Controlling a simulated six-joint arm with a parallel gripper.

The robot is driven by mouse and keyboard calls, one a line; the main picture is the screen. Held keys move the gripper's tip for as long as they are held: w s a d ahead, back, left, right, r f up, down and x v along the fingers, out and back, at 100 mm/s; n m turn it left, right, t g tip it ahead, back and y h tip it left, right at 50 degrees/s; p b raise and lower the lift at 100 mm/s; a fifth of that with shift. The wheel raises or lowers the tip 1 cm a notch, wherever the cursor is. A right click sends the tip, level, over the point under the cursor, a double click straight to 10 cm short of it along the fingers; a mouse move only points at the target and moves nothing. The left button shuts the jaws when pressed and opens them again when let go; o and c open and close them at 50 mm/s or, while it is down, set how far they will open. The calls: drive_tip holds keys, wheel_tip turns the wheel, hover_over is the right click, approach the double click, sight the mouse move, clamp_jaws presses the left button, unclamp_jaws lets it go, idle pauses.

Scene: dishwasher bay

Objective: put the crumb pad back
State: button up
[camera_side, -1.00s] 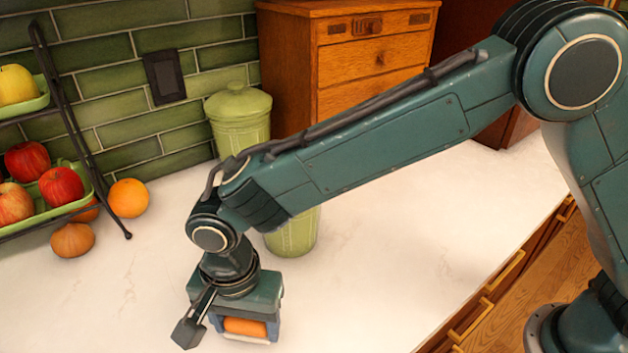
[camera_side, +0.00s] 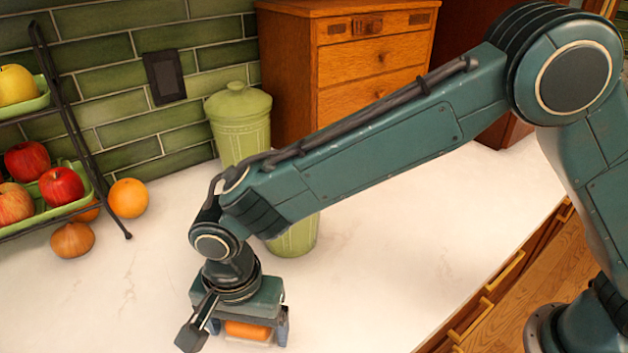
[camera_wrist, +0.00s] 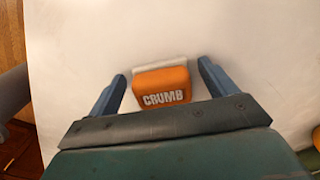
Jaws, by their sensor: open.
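The crumb pad (camera_side: 247,330) is an orange block with a pale strip, low on the white counter. In the wrist view the pad (camera_wrist: 163,86) shows white "CRUMB" lettering, with the pale strip along its far side. My gripper (camera_side: 248,338) points down over it. In the wrist view my gripper (camera_wrist: 162,72) is open, with one blue finger on each side of the pad and a gap on both sides. The pad's underside is hidden, so I cannot tell exactly how it rests. No marked place for the pad is evident.
A green lidded canister (camera_side: 240,120) stands at the back, and a green cup (camera_side: 294,238) stands partly behind my arm. The counter (camera_side: 400,260) right of the cup is clear.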

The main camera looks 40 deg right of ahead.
drive_tip(key=shift+r, duration=0.15)
wheel_tip(320, 180, up, 12)
idle(0.6)
idle(0.5)
